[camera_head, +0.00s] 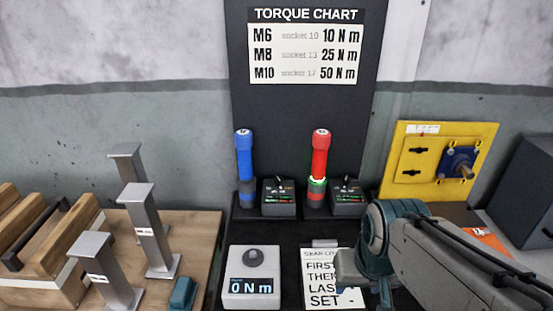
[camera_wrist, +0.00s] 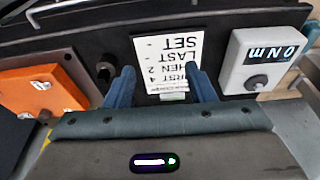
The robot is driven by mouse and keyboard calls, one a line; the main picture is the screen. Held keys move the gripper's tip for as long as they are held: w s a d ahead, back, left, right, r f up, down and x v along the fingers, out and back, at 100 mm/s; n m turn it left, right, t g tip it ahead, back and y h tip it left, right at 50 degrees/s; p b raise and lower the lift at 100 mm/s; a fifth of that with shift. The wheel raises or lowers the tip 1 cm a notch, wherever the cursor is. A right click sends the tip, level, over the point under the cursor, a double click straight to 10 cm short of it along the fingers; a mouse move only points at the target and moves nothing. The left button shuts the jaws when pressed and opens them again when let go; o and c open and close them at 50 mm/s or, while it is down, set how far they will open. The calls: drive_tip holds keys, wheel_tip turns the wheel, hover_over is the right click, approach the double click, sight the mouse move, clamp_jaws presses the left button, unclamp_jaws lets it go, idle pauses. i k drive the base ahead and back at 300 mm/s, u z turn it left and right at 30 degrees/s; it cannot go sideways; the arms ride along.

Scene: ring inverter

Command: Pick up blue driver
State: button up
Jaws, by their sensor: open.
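The blue driver (camera_head: 244,163) stands upright on the dark bench at the back, left of a small dark display box (camera_head: 279,197). A red driver (camera_head: 319,160) with a lit green ring stands upright to its right, beside a second display box (camera_head: 347,198). My gripper (camera_wrist: 160,82) is open and empty in the wrist view, with its two blue-grey fingers apart over the area of the printed card (camera_wrist: 168,60). In the head view my arm is at the lower right, in front of and right of both drivers. The blue driver is not in the wrist view.
A grey torque tester reading 0 N m (camera_head: 251,277) stands front centre, left of the card. Grey metal posts (camera_head: 149,230) stand on a wooden board at left. A yellow panel (camera_head: 437,160) is at the right. An orange block (camera_wrist: 40,92) shows in the wrist view.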

sight(243, 137)
drive_tip(key=k, duration=1)
drive_tip(key=u, duration=2.05)
drive_tip(key=i, duration=1.4)
drive_tip(key=z, duration=2)
drive_tip(key=i, duration=0.5)
drive_tip(key=z, duration=0.05)
